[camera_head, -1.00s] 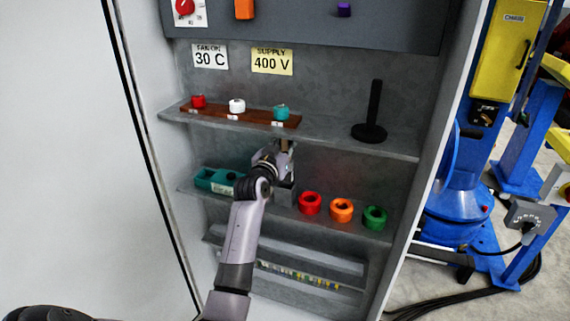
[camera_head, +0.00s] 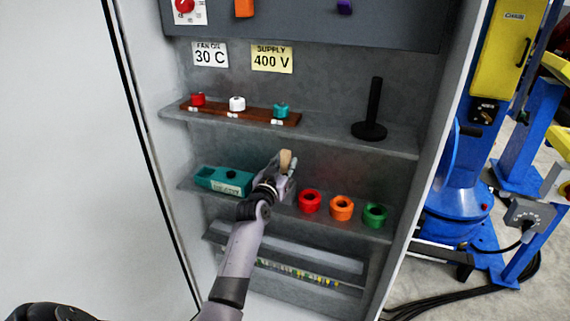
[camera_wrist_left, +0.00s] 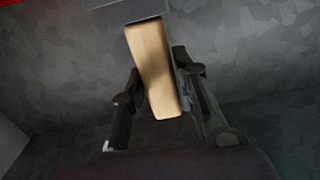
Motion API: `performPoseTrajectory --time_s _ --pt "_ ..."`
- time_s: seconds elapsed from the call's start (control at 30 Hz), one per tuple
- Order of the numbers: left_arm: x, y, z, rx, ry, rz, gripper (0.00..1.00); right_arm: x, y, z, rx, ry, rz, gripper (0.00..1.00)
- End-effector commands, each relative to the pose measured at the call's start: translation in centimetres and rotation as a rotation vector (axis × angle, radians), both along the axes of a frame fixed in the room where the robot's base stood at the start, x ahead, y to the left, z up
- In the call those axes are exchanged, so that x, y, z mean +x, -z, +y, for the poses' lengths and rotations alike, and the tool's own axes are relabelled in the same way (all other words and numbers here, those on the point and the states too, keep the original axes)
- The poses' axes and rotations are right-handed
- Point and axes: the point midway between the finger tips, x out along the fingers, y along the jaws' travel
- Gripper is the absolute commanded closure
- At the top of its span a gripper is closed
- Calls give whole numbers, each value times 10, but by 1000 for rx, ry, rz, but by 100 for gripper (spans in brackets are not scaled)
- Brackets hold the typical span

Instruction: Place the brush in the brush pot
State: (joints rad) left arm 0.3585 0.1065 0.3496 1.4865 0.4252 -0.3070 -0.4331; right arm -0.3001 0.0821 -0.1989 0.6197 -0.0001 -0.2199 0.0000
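The brush shows as a pale wooden handle (camera_head: 285,160) at the middle of the cabinet, above the lower shelf. In the left wrist view the handle (camera_wrist_left: 155,70) lies between the fingers. My left gripper (camera_head: 284,167) has a finger on either side of the handle and appears shut on it near the fingertips. The brush's other end cannot be made out. A grey box-like holder, seemingly the brush pot (camera_head: 285,191), stands on the lower shelf behind and below the gripper, mostly hidden. Whether the brush is inside it cannot be told. My right gripper is not in view.
A teal box (camera_head: 222,180) stands left of the gripper. The upper shelf (camera_head: 330,137) overhangs, with a black upright post (camera_head: 374,105) and a wooden knob strip (camera_head: 258,115).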

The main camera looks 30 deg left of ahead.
Motion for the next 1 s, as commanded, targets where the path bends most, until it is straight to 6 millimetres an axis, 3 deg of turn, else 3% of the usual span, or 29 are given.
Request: performPoseTrajectory --time_s 0.2,0.57,0.77,1.0 --pt "0 0 0 0 0 0 56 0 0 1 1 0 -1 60" --pt "-3 -2 -1 1 0 0 56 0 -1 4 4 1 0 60" --pt "-32 0 -8 1 0 1 56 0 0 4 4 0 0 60" --pt "-82 1 -20 2 0 1 56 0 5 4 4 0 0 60"
